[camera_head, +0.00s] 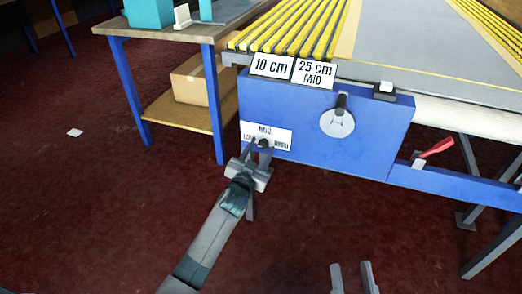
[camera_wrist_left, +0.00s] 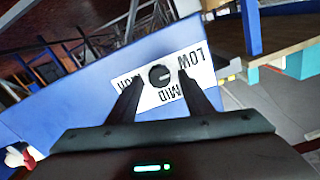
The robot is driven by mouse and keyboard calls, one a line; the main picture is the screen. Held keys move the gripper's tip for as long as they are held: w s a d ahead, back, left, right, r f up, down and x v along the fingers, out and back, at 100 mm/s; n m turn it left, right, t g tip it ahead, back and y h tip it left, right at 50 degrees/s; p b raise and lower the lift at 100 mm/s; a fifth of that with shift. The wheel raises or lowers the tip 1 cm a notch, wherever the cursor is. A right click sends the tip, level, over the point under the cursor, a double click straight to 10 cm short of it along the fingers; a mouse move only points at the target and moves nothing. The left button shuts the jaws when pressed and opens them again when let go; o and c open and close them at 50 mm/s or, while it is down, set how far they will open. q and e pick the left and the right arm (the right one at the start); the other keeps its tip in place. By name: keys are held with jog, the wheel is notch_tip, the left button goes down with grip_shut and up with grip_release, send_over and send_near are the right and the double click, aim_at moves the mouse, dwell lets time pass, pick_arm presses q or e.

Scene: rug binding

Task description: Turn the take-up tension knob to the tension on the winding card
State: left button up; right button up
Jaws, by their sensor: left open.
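The dark round tension knob (camera_head: 264,144) sits on a white plate (camera_head: 279,133) marked LOW, MID and HIGH, on the front of the blue machine housing. In the left wrist view the knob (camera_wrist_left: 159,75) is round with a light notch; which mark it points at I cannot tell. A white card (camera_head: 314,73) above the housing reads 25 cm MID. My left gripper (camera_head: 260,153) is open at the plate, with a finger to each side of the knob; contact is not clear. My right gripper (camera_head: 352,277) is open and empty at the bottom edge.
Another card (camera_head: 271,66) reads 10 cm. A grey dial with a dark handle (camera_head: 338,120) and a red lever (camera_head: 436,148) lie right of the knob. A wooden table (camera_head: 190,30) with blue legs stands left, a cardboard box (camera_head: 190,85) on its shelf. Red floor lies open at left.

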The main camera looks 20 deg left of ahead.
pick_arm(q)
jog(key=shift+w, duration=0.35)
jog(key=c, duration=1.1)
jog(key=shift+o, duration=0.2)
